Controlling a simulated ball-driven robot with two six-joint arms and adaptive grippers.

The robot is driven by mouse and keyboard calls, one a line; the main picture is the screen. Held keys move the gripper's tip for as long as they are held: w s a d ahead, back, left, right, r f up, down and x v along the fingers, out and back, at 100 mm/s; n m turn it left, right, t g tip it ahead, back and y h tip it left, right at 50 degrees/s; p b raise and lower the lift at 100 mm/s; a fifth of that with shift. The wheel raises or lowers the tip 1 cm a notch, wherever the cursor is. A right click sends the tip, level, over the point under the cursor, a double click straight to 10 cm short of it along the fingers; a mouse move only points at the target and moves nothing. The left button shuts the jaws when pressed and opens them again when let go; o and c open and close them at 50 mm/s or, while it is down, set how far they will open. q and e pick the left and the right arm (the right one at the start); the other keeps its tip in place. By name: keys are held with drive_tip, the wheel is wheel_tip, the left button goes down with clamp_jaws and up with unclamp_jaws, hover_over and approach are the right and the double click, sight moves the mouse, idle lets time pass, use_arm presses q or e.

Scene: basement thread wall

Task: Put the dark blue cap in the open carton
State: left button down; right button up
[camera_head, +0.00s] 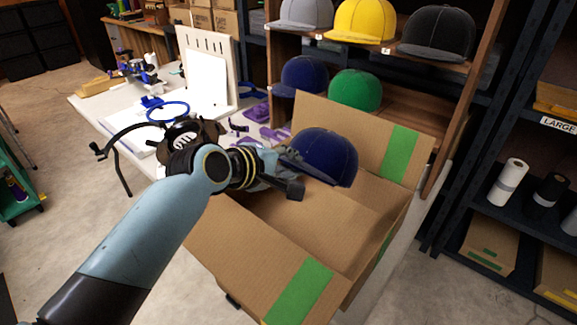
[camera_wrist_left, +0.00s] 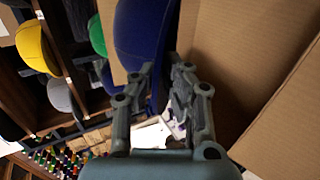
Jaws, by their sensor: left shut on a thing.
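My left gripper (camera_head: 284,164) is shut on a dark blue cap (camera_head: 328,155) and holds it over the open carton (camera_head: 318,222), near its back flap. The cap's crown faces up and its near left edge is hidden by the gripper. In the left wrist view the fingers (camera_wrist_left: 163,72) close on the cap (camera_wrist_left: 143,30), with the carton's brown wall (camera_wrist_left: 235,50) to the right. The carton's flaps stand open, with green tape on them. My arm hides part of the carton's left side. My right gripper is not in view.
A wooden shelf (camera_head: 402,58) behind the carton holds a grey cap (camera_head: 305,12), yellow cap (camera_head: 360,19), black cap (camera_head: 438,33), green cap (camera_head: 355,90) and another dark blue cap (camera_head: 304,75). A cluttered white table (camera_head: 85,105) stands left; a dark rack stands right.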

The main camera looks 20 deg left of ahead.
use_arm(q)
wheel_tip(320, 180, down, 10)
drive_tip(key=w+b, duration=0.2)
drive_tip(key=b, duration=0.5)
drive_tip(key=shift+w+d, duration=0.2)
drive_tip(key=shift+d, duration=0.25)
drive_tip(key=c, duration=1.3)
unclamp_jaws()
drive_tip(key=shift+c, duration=0.2)
drive_tip(key=shift+f, duration=0.1)
drive_tip(key=shift+s, duration=0.15)
drive_tip(key=v, duration=1.2)
